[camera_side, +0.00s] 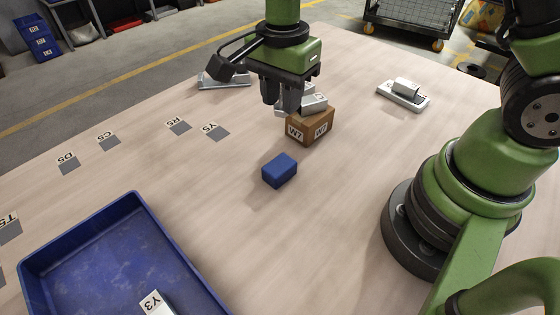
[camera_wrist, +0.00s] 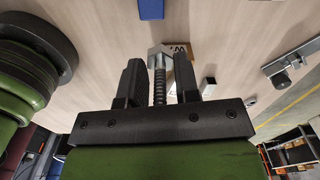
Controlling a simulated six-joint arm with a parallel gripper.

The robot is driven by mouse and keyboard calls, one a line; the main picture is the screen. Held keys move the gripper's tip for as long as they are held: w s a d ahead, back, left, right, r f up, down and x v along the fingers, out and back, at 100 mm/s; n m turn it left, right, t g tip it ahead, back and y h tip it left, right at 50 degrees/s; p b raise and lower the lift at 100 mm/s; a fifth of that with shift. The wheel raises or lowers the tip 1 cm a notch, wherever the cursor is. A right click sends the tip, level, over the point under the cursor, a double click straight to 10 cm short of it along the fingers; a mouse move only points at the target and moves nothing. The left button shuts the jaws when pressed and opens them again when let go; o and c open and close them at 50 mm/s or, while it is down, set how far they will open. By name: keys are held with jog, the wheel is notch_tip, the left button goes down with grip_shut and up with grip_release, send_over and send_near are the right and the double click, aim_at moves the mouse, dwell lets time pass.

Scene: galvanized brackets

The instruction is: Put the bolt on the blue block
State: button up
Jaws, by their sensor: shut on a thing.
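The bolt (camera_wrist: 160,65) is grey metal with a hex head and a threaded shank, and shows between my fingers in the wrist view. My gripper (camera_wrist: 161,70) is shut on it. In the side view my gripper (camera_side: 281,104) hangs above the table beside the brown box, and the bolt cannot be made out there. The blue block (camera_side: 280,170) lies on the table in front of my gripper, apart from it. It also shows at the top edge of the wrist view (camera_wrist: 151,8).
A brown box (camera_side: 311,129) marked W7 stands close to my gripper, with grey metal (camera_side: 314,103) above it. Metal brackets lie at the back left (camera_side: 224,79) and right (camera_side: 403,95). A blue tray (camera_side: 83,224) is at front left. The table around the blue block is clear.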

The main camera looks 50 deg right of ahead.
aim_at(279, 165)
jog(key=shift+n, duration=0.8)
jog(key=f, duration=0.3)
jog(key=s+a+f, duration=0.1)
jog(key=f, duration=0.2)
jog(key=a+f, duration=0.1)
jog(key=f, duration=0.2)
jog(key=shift+s+f, duration=0.15)
jog(key=shift+f, duration=0.25)
jog(key=o, duration=1)
jog(key=shift+f, duration=0.1)
jog(key=shift+c, duration=0.2)
